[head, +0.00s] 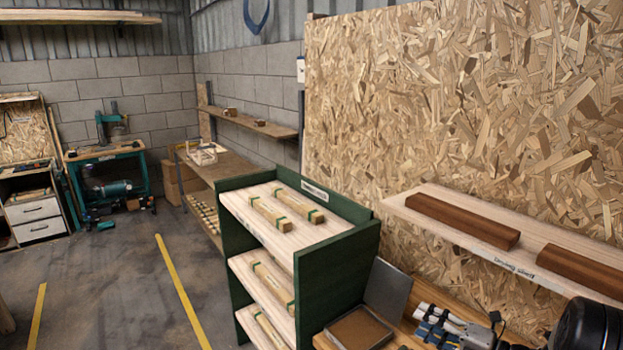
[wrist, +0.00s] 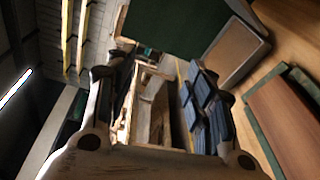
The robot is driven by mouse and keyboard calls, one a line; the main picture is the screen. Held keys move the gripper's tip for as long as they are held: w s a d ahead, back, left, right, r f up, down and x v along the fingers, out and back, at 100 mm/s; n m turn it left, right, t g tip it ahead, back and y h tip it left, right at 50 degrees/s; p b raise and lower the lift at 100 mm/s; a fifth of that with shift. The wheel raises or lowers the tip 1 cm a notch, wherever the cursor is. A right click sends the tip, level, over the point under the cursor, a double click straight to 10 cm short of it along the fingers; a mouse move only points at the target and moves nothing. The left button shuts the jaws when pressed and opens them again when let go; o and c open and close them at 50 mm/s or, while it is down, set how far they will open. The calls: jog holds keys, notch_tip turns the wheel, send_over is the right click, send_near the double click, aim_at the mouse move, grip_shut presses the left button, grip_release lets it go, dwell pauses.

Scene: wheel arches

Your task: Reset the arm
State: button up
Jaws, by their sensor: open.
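My gripper (head: 440,328) is low at the right in the head view, over the wooden bench. Its blue-padded fingers also show in the wrist view (wrist: 160,88), spread wide apart with no object held between them. Part of my arm hides the bench behind and to the right of it in the head view.
A shallow grey tray (head: 329,336) with a brown inside lies left of my gripper. A green rack (head: 336,262) with strapped wood bundles stands further left. A wall shelf (head: 447,232) with two dark wood pieces (head: 463,221) is above. Open floor (head: 120,300) lies far left.

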jog(key=s+a+r+n+g+h, duration=0.1)
jog(key=s+a+r+n+g, duration=0.4)
jog(key=s+a+r+n, duration=0.35)
jog(key=s+a+r+n+g+h, duration=0.1)
jog(key=s+a+r+n+g, duration=0.35)
jog(key=s+a+n, duration=0.4)
jog(key=s+d+r+n+t+h, duration=0.1)
jog(key=s+n+h, duration=0.4)
jog(key=s+n, duration=0.5)
jog(key=s+d+r+n+t+h, duration=0.1)
jog(key=s+r+n+h, duration=0.1)
jog(key=s+n+h, duration=0.3)
jog(key=s+n, duration=0.4)
jog(key=n, duration=0.6)
jog(key=shift+s+d+r+n, duration=0.15)
jog(key=shift+s+d+n, duration=0.05)
jog(key=shift+s+n, duration=0.15)
